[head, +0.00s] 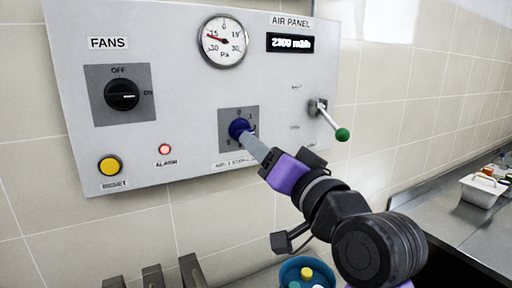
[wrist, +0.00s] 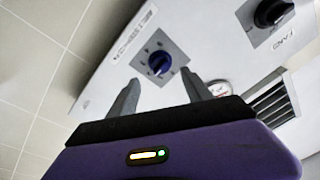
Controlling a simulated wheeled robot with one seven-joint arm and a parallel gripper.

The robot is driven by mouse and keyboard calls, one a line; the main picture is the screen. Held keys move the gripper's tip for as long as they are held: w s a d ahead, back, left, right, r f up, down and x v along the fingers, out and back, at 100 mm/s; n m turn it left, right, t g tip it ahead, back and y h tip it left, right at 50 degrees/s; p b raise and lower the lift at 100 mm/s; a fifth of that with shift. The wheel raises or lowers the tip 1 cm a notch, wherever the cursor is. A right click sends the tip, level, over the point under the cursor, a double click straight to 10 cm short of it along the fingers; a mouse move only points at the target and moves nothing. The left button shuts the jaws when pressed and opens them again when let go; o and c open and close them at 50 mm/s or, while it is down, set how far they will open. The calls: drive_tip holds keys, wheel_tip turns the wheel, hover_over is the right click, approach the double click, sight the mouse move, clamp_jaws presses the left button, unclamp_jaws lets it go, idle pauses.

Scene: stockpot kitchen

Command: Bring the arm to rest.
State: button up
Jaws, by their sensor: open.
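My gripper (head: 255,144) is in front of the wall panel, its fingertips close to the blue rotary knob (head: 238,127). In the wrist view my gripper (wrist: 160,77) is open, with its two fingers apart and nothing between them. The blue knob (wrist: 160,62) shows just beyond and between the fingertips there. In the head view a finger partly covers the knob's lower right edge, and I cannot tell whether they touch. My arm reaches up from the lower right of the head view. The label under the knob is partly hidden by my gripper.
The air panel (head: 190,80) also carries a black fan knob (head: 122,95), a gauge (head: 223,41), a yellow button (head: 110,166) and a green-tipped lever (head: 342,133). A blue container (head: 292,272) is below my arm. A metal counter (head: 430,205) with a white tub (head: 482,192) is at right.

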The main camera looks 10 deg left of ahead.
drive_tip(key=shift+s+d, duration=0.2)
drive_tip(key=shift+s, duration=0.1)
drive_tip(key=s+d+r+t+h, duration=0.1)
drive_tip(key=s+d+r+t, duration=0.1)
drive_tip(key=d+r+t, duration=0.15)
drive_tip(key=s+d+f+t+h, duration=0.15)
drive_tip(key=s+d+f, duration=0.25)
drive_tip(key=f, duration=0.4)
drive_tip(key=s+d+f+h, duration=0.2)
drive_tip(key=s+d+f, duration=0.2)
drive_tip(key=f, duration=0.3)
drive_tip(key=s+d+f+h, duration=0.2)
drive_tip(key=s+d+f, duration=0.3)
drive_tip(key=f, duration=0.3)
drive_tip(key=s+d+f+g+h, duration=0.1)
drive_tip(key=s+d+f+g, duration=0.1)
drive_tip(key=s+f, duration=0.3)
drive_tip(key=s+d+f+g+h, duration=0.2)
drive_tip(key=s+f, duration=0.4)
drive_tip(key=s, duration=0.8)
drive_tip(key=s+d+f+g+h, duration=0.1)
drive_tip(key=s+f, duration=0.4)
drive_tip(key=s, duration=0.5)
drive_tip(key=shift+s+d+f+g, duration=0.25)
drive_tip(key=shift+d+g, duration=0.35)
drive_tip(key=shift+d, duration=0.45)
